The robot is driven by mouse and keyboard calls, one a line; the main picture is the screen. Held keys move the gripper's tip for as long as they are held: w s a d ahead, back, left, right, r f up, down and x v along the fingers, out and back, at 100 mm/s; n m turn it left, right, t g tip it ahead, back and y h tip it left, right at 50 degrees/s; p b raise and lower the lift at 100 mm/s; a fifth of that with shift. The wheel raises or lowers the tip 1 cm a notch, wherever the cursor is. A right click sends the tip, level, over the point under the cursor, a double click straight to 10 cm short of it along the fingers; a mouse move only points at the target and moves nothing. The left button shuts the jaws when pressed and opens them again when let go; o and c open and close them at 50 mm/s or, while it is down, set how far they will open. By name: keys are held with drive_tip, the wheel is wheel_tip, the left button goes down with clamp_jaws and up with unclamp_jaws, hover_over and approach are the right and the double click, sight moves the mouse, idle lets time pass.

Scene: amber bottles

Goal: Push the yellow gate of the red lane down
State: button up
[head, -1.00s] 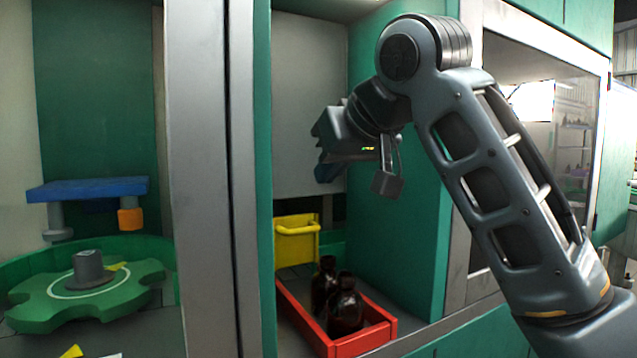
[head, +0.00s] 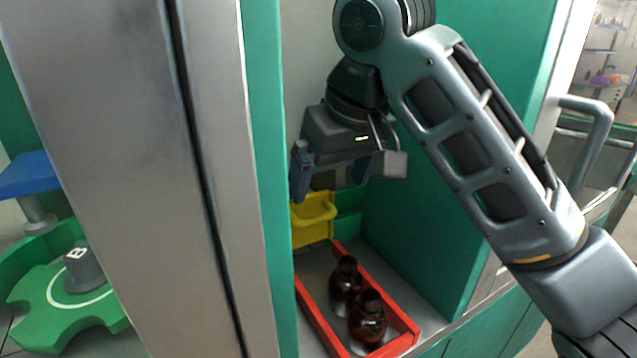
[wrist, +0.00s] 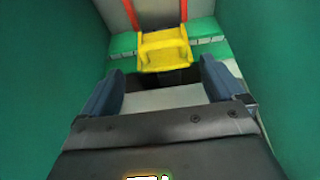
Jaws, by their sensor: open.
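The yellow gate (head: 312,222) stands raised at the back end of the red lane, with its bar handle facing out. The red lane (head: 408,341) has low red side rails and a red front edge. My gripper (head: 330,184) is open and empty, pointing down just above the gate in the head view. In the wrist view the yellow gate (wrist: 166,50) lies beyond and between my two blue fingers (wrist: 160,88). I see no contact; the exact gap is hard to tell. Part of the gate's top is close behind the gripper.
Two dark amber bottles (head: 346,283) (head: 367,318) stand in the red lane. A green wall (head: 425,225) closes the bay on the right, and a green-edged grey post (head: 222,180) on the left. A green star wheel (head: 70,300) sits farther left.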

sight(319, 217)
drive_tip(key=b+x, duration=0.1)
drive_tip(key=x, duration=0.4)
drive_tip(key=shift+f, duration=0.2)
drive_tip(key=shift+p+x, duration=0.3)
drive_tip(key=shift+x, duration=0.8)
drive_tip(key=shift+c, duration=0.2)
